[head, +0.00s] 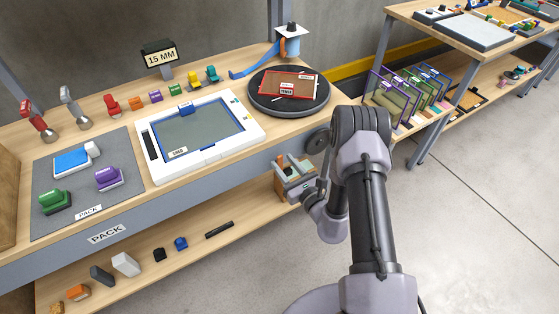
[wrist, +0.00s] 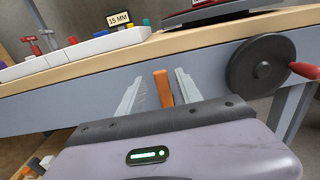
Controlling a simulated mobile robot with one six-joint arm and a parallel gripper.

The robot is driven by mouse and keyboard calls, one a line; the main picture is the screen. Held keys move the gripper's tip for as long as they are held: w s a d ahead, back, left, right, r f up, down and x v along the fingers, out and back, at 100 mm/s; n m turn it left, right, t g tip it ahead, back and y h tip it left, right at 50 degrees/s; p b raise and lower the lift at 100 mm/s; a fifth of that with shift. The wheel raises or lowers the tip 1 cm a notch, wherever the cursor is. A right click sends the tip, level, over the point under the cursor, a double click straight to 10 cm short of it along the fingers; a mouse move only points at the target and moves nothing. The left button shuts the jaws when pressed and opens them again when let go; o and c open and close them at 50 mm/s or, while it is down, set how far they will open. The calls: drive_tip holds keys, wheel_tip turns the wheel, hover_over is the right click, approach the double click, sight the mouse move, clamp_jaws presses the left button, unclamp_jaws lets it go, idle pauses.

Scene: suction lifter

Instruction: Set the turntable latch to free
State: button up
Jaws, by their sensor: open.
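The turntable (head: 262,103) is a dark round disc on the bench's right end, with a red-framed panel on it. Its dark edge shows at the top of the wrist view (wrist: 215,14). An upright orange lever (wrist: 164,88), which looks like the latch, stands against the grey front edge below the turntable. My gripper (wrist: 160,76) is open, with one finger on each side of the lever in the picture. A gap shows on both sides; I cannot tell how deep the lever sits between the fingers. In the head view my gripper (head: 290,168) is small and partly hidden.
A black handwheel (wrist: 255,66) with a red knob (wrist: 305,70) sits close to the right of my gripper. A white framed fixture (head: 202,168) and a grey pack mat (head: 125,206) lie left of the turntable. A lower shelf (head: 190,262) holds small parts.

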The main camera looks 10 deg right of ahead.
sight(281, 159)
drive_tip(key=shift+x, duration=1.7)
drive_tip(key=shift+d, duration=0.15)
clamp_jaws()
